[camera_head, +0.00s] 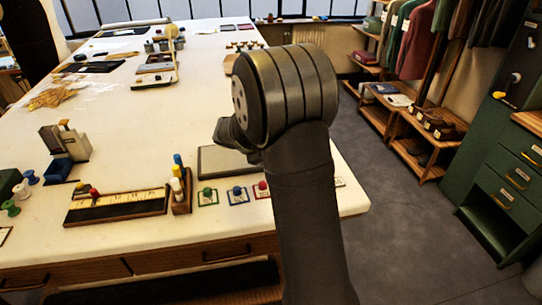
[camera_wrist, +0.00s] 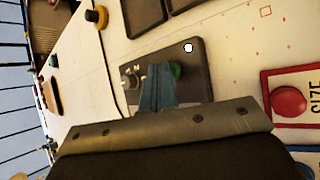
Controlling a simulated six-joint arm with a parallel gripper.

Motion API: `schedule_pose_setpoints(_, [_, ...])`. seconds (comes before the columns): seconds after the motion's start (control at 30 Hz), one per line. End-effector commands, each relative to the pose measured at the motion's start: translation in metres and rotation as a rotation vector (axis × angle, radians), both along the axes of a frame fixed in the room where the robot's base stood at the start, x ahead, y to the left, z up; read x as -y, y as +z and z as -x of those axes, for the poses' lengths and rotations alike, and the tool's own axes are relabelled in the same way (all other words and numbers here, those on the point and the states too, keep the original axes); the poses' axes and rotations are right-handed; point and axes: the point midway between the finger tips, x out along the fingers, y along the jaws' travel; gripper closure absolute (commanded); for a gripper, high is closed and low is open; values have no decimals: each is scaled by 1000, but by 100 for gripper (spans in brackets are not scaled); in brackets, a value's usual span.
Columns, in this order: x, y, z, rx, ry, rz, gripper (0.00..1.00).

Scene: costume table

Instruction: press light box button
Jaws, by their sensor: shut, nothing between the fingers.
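In the wrist view a dark flat box (camera_wrist: 197,87) lies on the white table, with a small round white button (camera_wrist: 188,47) near its upper right corner. A green round part (camera_wrist: 177,70) and a grey knob-like part show beside my fingers. My gripper (camera_wrist: 157,72) is shut and empty, its fingertips over the box and apart from the white button in the picture. I cannot tell whether they touch the box. In the head view a grey slab (camera_head: 225,163) shows left of my arm, partly hidden; I cannot tell if it is the same box.
Cards with green (camera_head: 207,191), blue (camera_head: 237,191) and red (camera_head: 263,186) knobs lie near the table's front edge. A wooden ruler block (camera_head: 117,205) and a peg stand (camera_head: 181,186) are to their left. Dark trays (camera_wrist: 145,15) lie above the box in the wrist view.

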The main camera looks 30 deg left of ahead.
Motion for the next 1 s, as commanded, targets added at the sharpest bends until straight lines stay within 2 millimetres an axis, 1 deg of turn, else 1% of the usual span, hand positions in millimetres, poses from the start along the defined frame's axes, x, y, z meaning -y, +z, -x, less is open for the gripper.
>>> schedule_pose_setpoints(0.3, [0,15,0,0,-1,-1,100])
schedule_pose_setpoints(0.67, [0,18,0,0,-1,-1,100])
schedule_pose_setpoints(1.0, [0,51,0,2,-1,-3,100])
